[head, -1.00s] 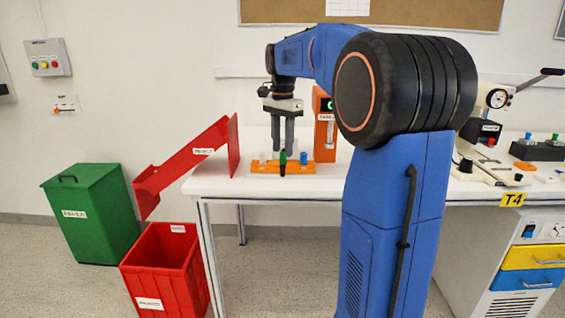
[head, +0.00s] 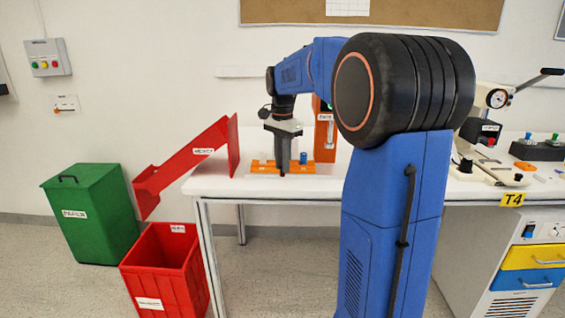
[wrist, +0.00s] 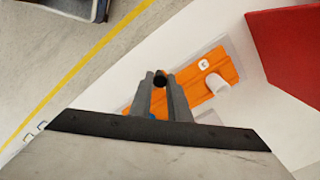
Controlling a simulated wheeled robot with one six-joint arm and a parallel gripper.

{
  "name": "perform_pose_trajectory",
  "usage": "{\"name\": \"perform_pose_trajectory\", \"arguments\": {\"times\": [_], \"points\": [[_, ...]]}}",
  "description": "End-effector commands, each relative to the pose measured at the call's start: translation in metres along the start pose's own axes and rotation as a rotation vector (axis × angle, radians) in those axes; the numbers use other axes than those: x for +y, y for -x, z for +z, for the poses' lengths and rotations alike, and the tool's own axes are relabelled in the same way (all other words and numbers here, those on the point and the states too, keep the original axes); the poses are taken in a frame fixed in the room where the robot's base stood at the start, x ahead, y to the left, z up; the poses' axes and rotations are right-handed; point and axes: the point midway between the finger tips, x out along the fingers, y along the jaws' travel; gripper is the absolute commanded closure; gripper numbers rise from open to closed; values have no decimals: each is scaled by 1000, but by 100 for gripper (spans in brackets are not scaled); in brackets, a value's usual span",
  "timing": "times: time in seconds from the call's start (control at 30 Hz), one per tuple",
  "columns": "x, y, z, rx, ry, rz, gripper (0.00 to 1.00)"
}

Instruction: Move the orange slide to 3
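A small white plate on the wall carries an orange part (head: 68,103), likely the orange slide; its marks are too small to read. My gripper (head: 283,170) is far to its right, pointing down at the front of an orange fixture (head: 262,167) on the white table. In the wrist view, the fingertips (wrist: 161,80) stand close on both sides of a dark round piece (wrist: 160,82) and look shut on it. The piece's lower part is hidden by the fingers. The orange slide does not show in the wrist view.
A blue peg (head: 303,158) and a white peg (wrist: 216,84) stand on the fixture. A red chute (head: 190,160) slopes to the left above a red bin (head: 165,270). A green bin (head: 88,215) stands on the floor. A button box (head: 47,60) hangs above the plate.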

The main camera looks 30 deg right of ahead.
Motion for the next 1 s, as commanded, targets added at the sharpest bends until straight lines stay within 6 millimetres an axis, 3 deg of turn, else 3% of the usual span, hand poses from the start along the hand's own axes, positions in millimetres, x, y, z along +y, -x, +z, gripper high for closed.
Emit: {"name": "perform_pose_trajectory", "arguments": {"times": [0.23,0.53,0.83,0.87,0.9,1.0], "points": [[5,0,-5,0,-2,0,100],[31,0,-31,1,-3,-1,100],[32,0,-33,1,0,-1,100],[32,0,-33,1,0,-1,79],[32,0,-33,1,0,0,69],[32,0,-33,0,0,0,65]]}}
